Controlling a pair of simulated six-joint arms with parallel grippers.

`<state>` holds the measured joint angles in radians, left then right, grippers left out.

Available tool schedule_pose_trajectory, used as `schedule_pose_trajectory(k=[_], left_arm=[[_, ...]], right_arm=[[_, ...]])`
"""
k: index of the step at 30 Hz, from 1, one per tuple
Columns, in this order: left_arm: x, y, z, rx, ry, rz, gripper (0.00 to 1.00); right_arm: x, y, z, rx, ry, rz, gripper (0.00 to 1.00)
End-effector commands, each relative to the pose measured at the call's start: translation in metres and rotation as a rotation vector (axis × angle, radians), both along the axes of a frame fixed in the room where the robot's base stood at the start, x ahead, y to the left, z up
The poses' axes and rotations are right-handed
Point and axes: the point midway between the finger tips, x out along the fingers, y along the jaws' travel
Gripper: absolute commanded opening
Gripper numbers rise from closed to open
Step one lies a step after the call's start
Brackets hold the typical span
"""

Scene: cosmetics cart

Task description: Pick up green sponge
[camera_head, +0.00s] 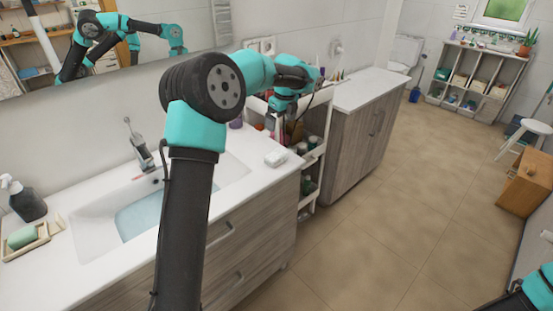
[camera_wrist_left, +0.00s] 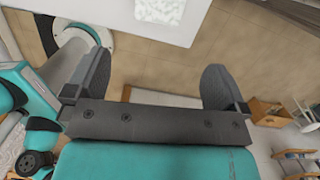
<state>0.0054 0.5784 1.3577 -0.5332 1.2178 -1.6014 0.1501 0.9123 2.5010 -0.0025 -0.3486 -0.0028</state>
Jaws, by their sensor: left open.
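A green block (camera_head: 22,237), which looks like the sponge, lies in a small beige tray (camera_head: 42,231) at the left end of the white sink counter. My left gripper (camera_head: 281,122) is far to its right, over the cart beside the counter, partly hidden by my own arm. In the left wrist view my left gripper (camera_wrist_left: 156,72) has its two fingers wide apart with nothing between them. The green block does not show in the wrist view. My right gripper is out of sight; only a teal piece of my right arm shows at the lower right of the head view.
The sink basin (camera_head: 140,215) and faucet (camera_head: 139,145) lie between the tray and the cart (camera_head: 318,125). A dark spray bottle (camera_head: 27,203) stands just behind the tray. A small white block (camera_head: 276,157) lies on the counter's right end.

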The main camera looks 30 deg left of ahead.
Motion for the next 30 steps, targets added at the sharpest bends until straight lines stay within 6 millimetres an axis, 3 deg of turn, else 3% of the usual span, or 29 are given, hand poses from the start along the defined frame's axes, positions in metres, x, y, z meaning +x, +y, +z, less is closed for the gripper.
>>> schedule_pose_trajectory(k=[5,21,30], left_arm=[[0.0,0.002,-0.018,0.0,0.003,0.0,1.0],[0.003,0.015,-0.107,0.0,0.003,0.0,1.0],[0.004,0.017,-0.12,-0.001,0.0,0.001,1.0]], right_arm=[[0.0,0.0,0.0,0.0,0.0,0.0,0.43],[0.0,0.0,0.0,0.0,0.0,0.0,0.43],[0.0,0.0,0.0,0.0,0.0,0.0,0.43]])
